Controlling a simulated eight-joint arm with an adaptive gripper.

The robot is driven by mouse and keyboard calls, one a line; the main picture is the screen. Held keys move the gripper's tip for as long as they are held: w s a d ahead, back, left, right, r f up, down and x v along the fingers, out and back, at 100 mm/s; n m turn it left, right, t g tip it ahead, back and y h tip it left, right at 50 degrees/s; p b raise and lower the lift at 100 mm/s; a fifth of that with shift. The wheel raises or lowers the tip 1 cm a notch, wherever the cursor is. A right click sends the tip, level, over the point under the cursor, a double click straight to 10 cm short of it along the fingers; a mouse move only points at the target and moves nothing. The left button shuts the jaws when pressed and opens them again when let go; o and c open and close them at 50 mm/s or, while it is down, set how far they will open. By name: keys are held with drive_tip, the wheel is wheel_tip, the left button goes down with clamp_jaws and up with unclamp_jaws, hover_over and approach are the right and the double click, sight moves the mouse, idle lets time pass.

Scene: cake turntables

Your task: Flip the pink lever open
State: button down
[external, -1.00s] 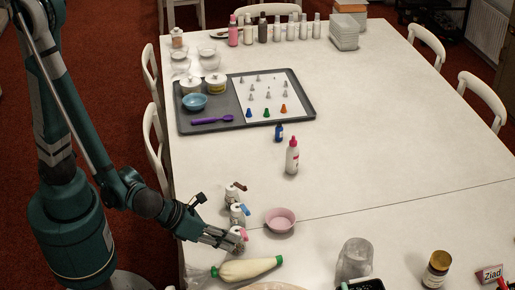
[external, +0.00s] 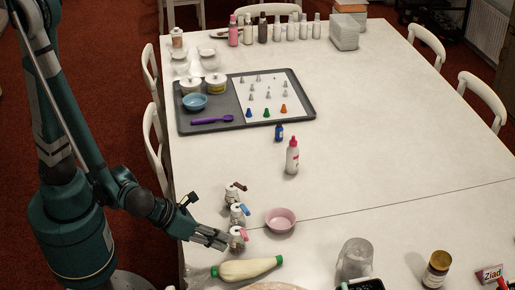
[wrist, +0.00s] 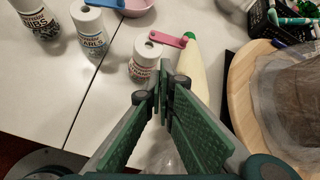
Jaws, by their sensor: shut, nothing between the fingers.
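The pink lever (wrist: 168,39) sticks out sideways to the right from the top of a white labelled bottle (wrist: 143,66) in the wrist view. A small dark spot shows on the bottle's top beside the lever. In the external view the pink lever (external: 243,235) is small, on the nearest of three bottles in a row. My gripper (wrist: 163,78) is shut and empty, its tips together just below and right of the bottle in the wrist view. In the external view my gripper (external: 224,240) is just left of that bottle, with a small gap apparent.
A bottle with a blue lever (external: 241,209) and one with a brown lever (external: 236,187) stand behind. A pink bowl (external: 280,220) is to the right. A cream piping bag (external: 246,269) with a green tip lies in front. The table's left edge is near my gripper.

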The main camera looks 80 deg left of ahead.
drive_tip(key=shift+s, duration=0.15)
idle(0.3)
drive_tip(key=shift+s+a, duration=0.25)
drive_tip(key=shift+s, duration=0.5)
drive_tip(key=shift+s+a, duration=0.3)
drive_tip(key=shift+s, duration=0.5)
drive_tip(key=shift+s+a, duration=0.25)
drive_tip(key=shift+s, duration=0.5)
drive_tip(key=shift+w+a+r+n, duration=0.25)
drive_tip(key=shift+a+r+n, duration=0.1)
drive_tip(key=shift+a+n, duration=0.2)
drive_tip(key=w+a+r+n+g+p, duration=0.1)
drive_tip(key=a+r+n, duration=0.3)
drive_tip(key=a+n, duration=0.3)
drive_tip(key=a+r+n+g, duration=0.1)
drive_tip(key=a+r+n, duration=0.4)
drive_tip(key=a+n, duration=0.25)
drive_tip(key=s+a+r+n, duration=0.3)
drive_tip(key=a+r+n, duration=0.2)
drive_tip(key=a+n, duration=0.2)
drive_tip(key=s+a+r+n+p, duration=0.1)
drive_tip(key=s+a+r+n, duration=0.3)
drive_tip(key=a+n, duration=0.3)
drive_tip(key=shift+s+r+n, duration=0.2)
drive_tip(key=shift+r+n, duration=0.3)
drive_tip(key=shift+n, duration=0.7)
